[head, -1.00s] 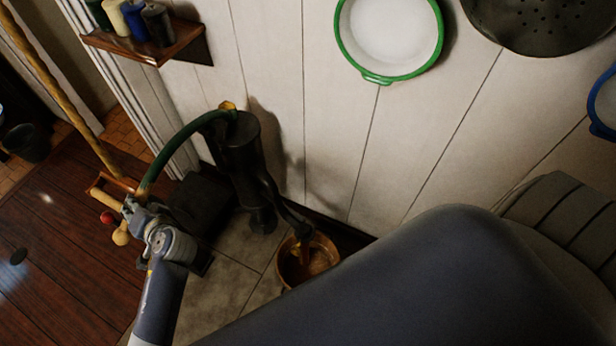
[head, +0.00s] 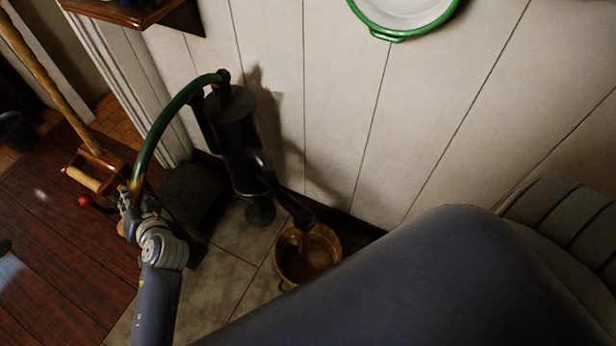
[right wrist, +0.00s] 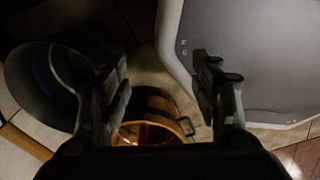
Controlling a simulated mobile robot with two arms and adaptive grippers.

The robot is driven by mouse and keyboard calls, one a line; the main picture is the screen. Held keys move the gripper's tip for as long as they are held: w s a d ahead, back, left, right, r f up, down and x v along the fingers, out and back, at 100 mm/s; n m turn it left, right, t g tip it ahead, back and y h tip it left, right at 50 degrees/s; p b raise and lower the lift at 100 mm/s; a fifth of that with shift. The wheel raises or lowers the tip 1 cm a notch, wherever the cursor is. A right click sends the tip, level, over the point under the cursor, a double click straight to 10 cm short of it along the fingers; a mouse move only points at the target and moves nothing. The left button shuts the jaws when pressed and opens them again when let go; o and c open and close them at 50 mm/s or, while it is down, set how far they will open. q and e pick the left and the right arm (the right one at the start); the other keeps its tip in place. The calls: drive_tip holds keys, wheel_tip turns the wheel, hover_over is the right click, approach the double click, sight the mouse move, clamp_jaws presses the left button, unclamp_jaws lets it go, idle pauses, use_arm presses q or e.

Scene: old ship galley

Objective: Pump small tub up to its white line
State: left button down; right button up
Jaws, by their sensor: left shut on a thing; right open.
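A black hand pump (head: 238,140) stands by the white wall, with a long curved green handle (head: 163,118). My left gripper (head: 132,198) is shut on the handle's lower end. The small wooden tub (head: 335,262) stands on the tiles under the pump's spout (head: 303,218). A brownish stream seems to run from the spout into the tub, and dark liquid shows inside. I cannot make out the white line. My right gripper (right wrist: 160,90) is open and empty, with the tub (right wrist: 180,122) showing below between its fingers; in the head view it is hidden.
A dark round vessel (right wrist: 45,85) shows at left in the right wrist view. A wooden shelf (head: 125,12) and a green-rimmed basin (head: 400,28) are on the wall.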

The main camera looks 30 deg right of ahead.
drive_tip(key=o, duration=0.4)
drive_tip(key=f+b, duration=1.2)
drive_tip(key=shift+d+f+b, duration=0.25)
drive_tip(key=shift+b, duration=0.05)
drive_tip(key=shift+t, duration=0.3)
drive_tip(key=w+b, duration=0.1)
drive_tip(key=w, duration=0.2)
drive_tip(key=w+a+r+b, duration=0.1)
drive_tip(key=w, duration=0.2)
drive_tip(key=w+a+r, duration=0.1)
drive_tip(key=w, duration=0.2)
drive_tip(key=shift+w+a+r+b, duration=0.1)
drive_tip(key=shift+r+b, duration=0.15)
drive_tip(key=shift+b, duration=0.15)
drive_tip(key=c, duration=0.4)
use_arm(q)
drive_tip(key=w+d+f+n+t+h, duration=0.1)
drive_tip(key=w+d+f+n, duration=0.1)
drive_tip(key=f, duration=0.6)
drive_tip(key=shift+d+f+n+t, duration=0.3)
drive_tip(key=shift+d+t, duration=0.1)
drive_tip(key=shift+d, duration=0.3)
use_arm(e)
drive_tip(key=shift+w+r, duration=0.25)
use_arm(q)
drive_tip(key=shift+w, duration=0.15)
use_arm(e)
drive_tip(key=shift+a, duration=0.1)
